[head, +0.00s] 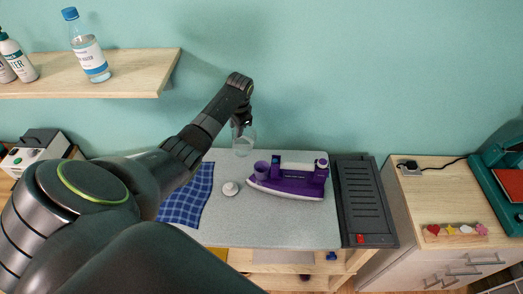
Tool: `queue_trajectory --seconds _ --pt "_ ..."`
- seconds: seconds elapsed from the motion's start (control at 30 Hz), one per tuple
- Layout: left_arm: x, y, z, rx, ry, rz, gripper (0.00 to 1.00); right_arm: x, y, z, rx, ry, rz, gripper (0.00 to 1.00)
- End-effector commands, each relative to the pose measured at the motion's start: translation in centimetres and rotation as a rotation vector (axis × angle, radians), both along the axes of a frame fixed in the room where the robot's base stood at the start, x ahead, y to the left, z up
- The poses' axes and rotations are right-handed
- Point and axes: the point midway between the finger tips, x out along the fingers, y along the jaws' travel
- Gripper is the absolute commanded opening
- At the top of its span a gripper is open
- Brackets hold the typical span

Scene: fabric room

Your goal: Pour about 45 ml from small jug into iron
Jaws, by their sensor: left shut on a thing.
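The small jug (244,142) is clear and stands out faintly against the wall at the far edge of the grey ironing surface (290,225). My left gripper (240,126) is shut on it from above; the jug looks roughly upright, and its contents are too faint to tell. The purple iron (290,181) lies to the right and nearer, with a white body stripe and a purple cup-like part (261,168) at its left end. The jug is apart from the iron. My right gripper is not in view.
A blue checked cloth (188,200) and a small white round item (230,188) lie left of the iron. A dark slotted panel (366,200) stands right of it. A wall shelf (120,68) with bottles is at upper left. A cabinet (440,200) stands right.

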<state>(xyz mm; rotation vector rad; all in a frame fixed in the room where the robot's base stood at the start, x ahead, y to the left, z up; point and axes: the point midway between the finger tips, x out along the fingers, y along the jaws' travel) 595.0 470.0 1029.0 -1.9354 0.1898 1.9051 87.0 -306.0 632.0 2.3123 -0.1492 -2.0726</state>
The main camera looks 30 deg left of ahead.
Motion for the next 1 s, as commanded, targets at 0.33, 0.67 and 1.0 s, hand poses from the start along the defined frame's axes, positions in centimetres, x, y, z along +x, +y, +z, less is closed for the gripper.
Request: queue_trajectory --seconds 0.33,0.67,1.0 --pt "-0.8 -2.6 2.2 0.209 -0.077 -0.003 0.0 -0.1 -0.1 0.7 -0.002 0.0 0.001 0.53" --pt "-1.6 -4.7 4.1 0.381 -0.138 0.0 0.0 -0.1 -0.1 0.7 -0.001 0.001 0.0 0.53" --pt "-1.9 -5.4 5.1 0.486 -0.175 0.0 0.0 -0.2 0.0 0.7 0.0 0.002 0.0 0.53"
